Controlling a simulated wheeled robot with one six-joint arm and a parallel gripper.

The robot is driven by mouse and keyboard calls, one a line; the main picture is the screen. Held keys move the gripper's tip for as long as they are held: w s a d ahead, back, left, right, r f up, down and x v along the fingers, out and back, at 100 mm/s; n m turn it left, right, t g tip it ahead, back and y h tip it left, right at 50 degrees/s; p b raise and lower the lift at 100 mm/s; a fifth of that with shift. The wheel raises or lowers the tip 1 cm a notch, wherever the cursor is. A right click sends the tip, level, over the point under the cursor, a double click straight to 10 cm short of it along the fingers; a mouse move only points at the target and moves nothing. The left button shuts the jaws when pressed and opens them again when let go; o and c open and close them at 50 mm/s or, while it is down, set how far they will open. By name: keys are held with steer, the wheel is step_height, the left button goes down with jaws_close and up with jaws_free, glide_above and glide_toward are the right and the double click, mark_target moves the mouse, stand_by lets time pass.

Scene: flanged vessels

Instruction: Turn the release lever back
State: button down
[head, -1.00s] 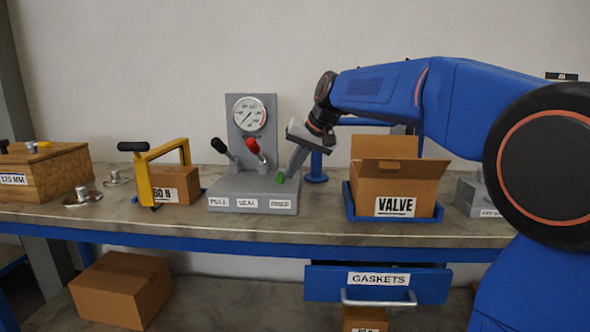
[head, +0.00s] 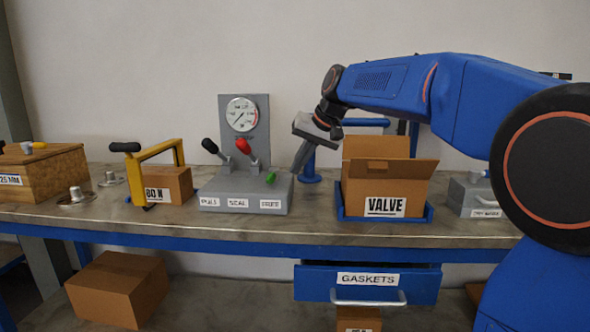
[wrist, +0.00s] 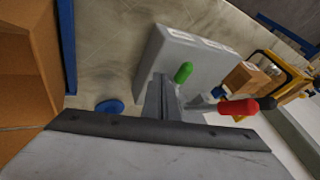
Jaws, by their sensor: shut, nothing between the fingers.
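A grey valve console (head: 225,198) stands on the bench with a round gauge (head: 242,114) above it. It has three levers, with black (head: 210,145), red (head: 243,146) and green (head: 270,178) grips. Labels PULL, SEAL and a third that seems to read FREE run along its front; the green-gripped lever is behind the third. The green grip sits low and forward, while black and red stand higher. My gripper (head: 296,168) is shut and empty, pointing down just right of the green grip. In the wrist view the green grip (wrist: 183,72) lies close beside my fingers (wrist: 164,95), seemingly apart.
An open VALVE box (head: 388,185) in a blue tray stands right of my gripper. A blue post (head: 311,170) stands behind. A yellow-framed clamp (head: 150,170) with a box is left of the console. A GASKETS drawer (head: 367,283) sits below the bench edge.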

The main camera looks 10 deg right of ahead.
steer(key=a+v, duration=0.1)
steer(key=v, duration=0.8)
steer(key=s+d+f+h, duration=0.2)
steer(key=s+d+f, duration=0.1)
steer(key=s+f, duration=1.3)
steer(key=s+d+f+n+h, duration=0.1)
steer(key=s+d+f, duration=0.3)
steer(key=s+f, duration=1.2)
steer(key=s+h, duration=0.1)
steer(key=s, duration=0.2)
steer(key=shift+r, duration=0.1)
